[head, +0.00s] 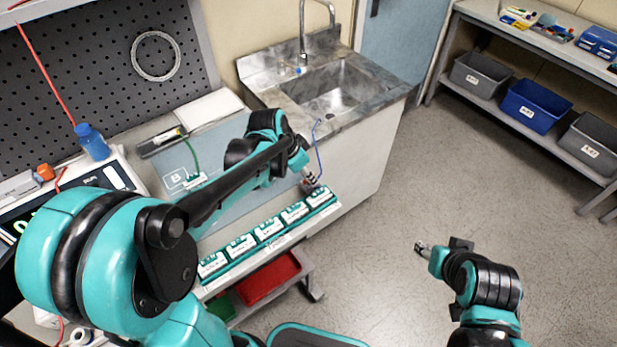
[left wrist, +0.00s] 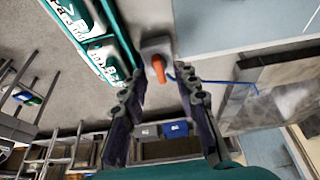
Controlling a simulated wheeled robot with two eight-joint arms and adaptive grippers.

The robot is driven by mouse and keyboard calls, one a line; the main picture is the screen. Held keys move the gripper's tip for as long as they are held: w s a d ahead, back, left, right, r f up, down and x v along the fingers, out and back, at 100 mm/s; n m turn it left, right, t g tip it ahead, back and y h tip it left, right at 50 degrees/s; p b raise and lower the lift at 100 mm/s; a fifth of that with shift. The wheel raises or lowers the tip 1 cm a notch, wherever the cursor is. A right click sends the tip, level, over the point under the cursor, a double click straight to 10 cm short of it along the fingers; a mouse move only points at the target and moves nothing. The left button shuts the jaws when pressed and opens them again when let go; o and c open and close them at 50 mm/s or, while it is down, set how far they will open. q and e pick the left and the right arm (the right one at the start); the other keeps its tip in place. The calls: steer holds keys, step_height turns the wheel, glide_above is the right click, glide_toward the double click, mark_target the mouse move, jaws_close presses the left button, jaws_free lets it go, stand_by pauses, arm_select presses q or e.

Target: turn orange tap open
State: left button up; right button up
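The orange tap (left wrist: 157,68) shows in the left wrist view as an orange lever on a pale block, with a blue tube (left wrist: 238,84) running off to the right. My left gripper (left wrist: 162,82) is open, with one finger on each side of the lever's line; I cannot tell whether either touches it. In the head view my left gripper (head: 311,183) is at the right end of the bench, above the end of the green rack, and hides the tap. My right gripper (head: 424,248) hangs over the floor, away from the bench; its opening is too small to tell.
The green rack (head: 228,268) with several labelled white-and-green units runs along the bench front. A steel sink (head: 330,92) stands behind. A red bin (head: 268,277) sits below the bench. A shelf with grey and blue bins (head: 535,106) is at right. Open floor lies between.

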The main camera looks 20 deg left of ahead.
arm_select(q)
steer(key=shift+w+f, duration=0.1)
steer(key=shift+f, duration=0.2)
jaws_close()
steer(key=n, duration=0.1)
steer(key=n+y+p, duration=0.1)
steer(key=n, duration=0.2)
steer(key=shift+d+r+n+t+y+p, duration=0.1)
steer(key=shift+d+n+t+y+p, duration=0.2)
steer(key=shift+t, duration=0.1)
steer(key=n+y, duration=0.2)
steer(key=n, duration=0.3)
steer(key=shift+d+p, duration=0.15)
steer(key=shift+p, duration=0.25)
steer(key=shift+n, duration=0.3)
